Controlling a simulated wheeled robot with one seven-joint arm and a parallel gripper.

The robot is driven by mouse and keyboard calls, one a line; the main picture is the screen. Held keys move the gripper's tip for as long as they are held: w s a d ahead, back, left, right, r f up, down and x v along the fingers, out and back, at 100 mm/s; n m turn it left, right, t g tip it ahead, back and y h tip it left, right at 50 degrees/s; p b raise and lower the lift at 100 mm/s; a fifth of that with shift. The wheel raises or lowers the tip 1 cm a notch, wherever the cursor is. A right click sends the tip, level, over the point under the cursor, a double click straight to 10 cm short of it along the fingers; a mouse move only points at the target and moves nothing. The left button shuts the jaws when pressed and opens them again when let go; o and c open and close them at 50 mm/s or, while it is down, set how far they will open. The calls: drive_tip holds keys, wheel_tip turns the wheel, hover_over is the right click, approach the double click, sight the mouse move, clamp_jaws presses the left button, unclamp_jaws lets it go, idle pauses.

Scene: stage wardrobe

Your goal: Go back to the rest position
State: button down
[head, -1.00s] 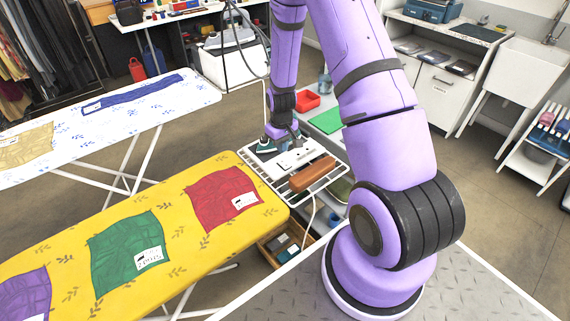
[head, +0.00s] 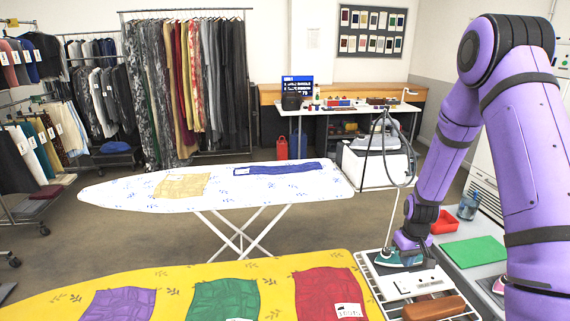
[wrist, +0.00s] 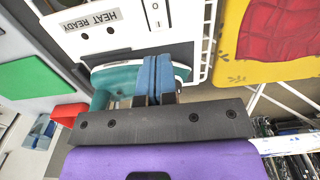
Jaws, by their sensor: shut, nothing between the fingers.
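My purple arm reaches down at the right of the head view. My gripper (wrist: 153,92) is shut and empty, its blue finger pads pressed together in the wrist view. It hangs above the teal iron (head: 400,260), which rests on the white wire rack (head: 384,297) at the end of the yellow board. In the wrist view the iron (wrist: 115,80) lies just behind the fingers. I cannot tell whether the fingers touch it. The panel marked HEAT READY (wrist: 87,22) is beside it.
The yellow ironing board (head: 180,275) carries purple, green and red cloths. A white board (head: 130,194) with tan and blue cloths stands behind. A brown block (head: 435,308), red tray (head: 445,222) and green mat (head: 474,252) are near the rack. Open floor lies at the left.

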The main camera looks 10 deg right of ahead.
drive_tip(key=s+a+r+t, duration=0.1)
drive_tip(key=s+a+r, duration=0.1)
drive_tip(key=r, duration=0.7)
drive_tip(key=s+a+r+t, duration=0.1)
drive_tip(key=s+a+r, duration=0.15)
drive_tip(key=r, duration=0.65)
drive_tip(key=s+a+r+t, duration=0.1)
drive_tip(key=s+a+r, duration=0.15)
drive_tip(key=r, duration=0.65)
drive_tip(key=s+a+r+t, duration=0.1)
drive_tip(key=s+a+r, duration=0.2)
drive_tip(key=s+r, duration=0.3)
drive_tip(key=s+a+r+t, duration=0.1)
drive_tip(key=s+a+r, duration=0.2)
drive_tip(key=s, duration=1)
wheel_tip(320, 180, up, 4)
drive_tip(key=shift+s+f, duration=0.1)
drive_tip(key=shift+s, duration=0.2)
drive_tip(key=shift+w, duration=0.15)
